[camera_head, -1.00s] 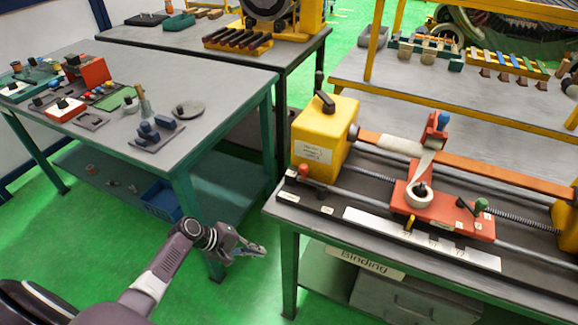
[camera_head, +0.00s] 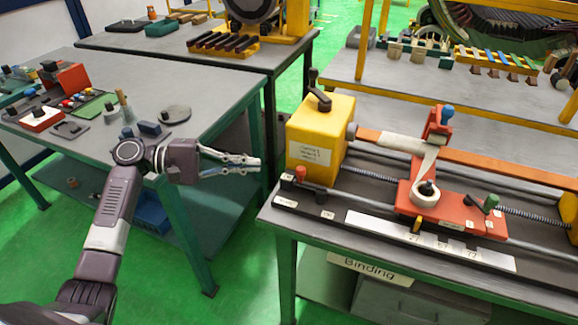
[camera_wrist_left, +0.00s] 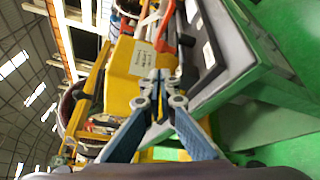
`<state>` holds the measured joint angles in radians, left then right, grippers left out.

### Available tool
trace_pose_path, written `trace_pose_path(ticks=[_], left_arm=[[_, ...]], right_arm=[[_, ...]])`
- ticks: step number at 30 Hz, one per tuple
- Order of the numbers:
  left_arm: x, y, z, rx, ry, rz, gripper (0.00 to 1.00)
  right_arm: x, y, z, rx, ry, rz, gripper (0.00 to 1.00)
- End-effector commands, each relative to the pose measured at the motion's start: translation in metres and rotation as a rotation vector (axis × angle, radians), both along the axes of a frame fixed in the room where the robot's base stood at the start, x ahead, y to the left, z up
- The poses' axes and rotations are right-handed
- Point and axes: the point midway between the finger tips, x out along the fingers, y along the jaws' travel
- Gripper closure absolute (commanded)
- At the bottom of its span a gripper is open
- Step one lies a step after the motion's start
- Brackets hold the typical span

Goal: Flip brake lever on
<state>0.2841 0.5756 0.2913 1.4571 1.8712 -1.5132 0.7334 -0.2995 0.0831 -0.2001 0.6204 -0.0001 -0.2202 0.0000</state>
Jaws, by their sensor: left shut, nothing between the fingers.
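The winding bench has a yellow box (camera_head: 320,130) at its left end, with a black-handled lever (camera_head: 319,90) standing on top. A short lever with a red knob (camera_head: 300,173) stands at the bench's front left corner. I cannot tell from labels which one is the brake lever. My left gripper (camera_head: 257,165) is shut and empty, in the air just left of the bench corner, apart from both levers. In the left wrist view its fingertips (camera_wrist_left: 160,78) come together in front of the yellow box (camera_wrist_left: 133,62). My right gripper is not in view.
A red carriage (camera_head: 455,212) with a white roll sits on the bench's rails. A grey table (camera_head: 60,150) with small parts stands at left. Green floor shows between the tables.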

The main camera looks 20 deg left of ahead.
Motion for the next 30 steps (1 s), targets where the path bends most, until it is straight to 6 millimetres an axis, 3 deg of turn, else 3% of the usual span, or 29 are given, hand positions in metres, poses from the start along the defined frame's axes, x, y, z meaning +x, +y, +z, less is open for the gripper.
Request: trace_pose_path(ticks=[5,18,30], left_arm=[[0.006,-0.013,-0.001,-0.002,0.000,0.000,1.00],[0.037,-0.079,-0.011,-0.001,0.000,0.001,1.00],[0.042,-0.090,-0.014,0.001,0.000,0.002,1.00]], right_arm=[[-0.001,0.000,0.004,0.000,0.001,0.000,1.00],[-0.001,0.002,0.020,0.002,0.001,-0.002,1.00],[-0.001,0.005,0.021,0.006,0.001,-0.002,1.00]])
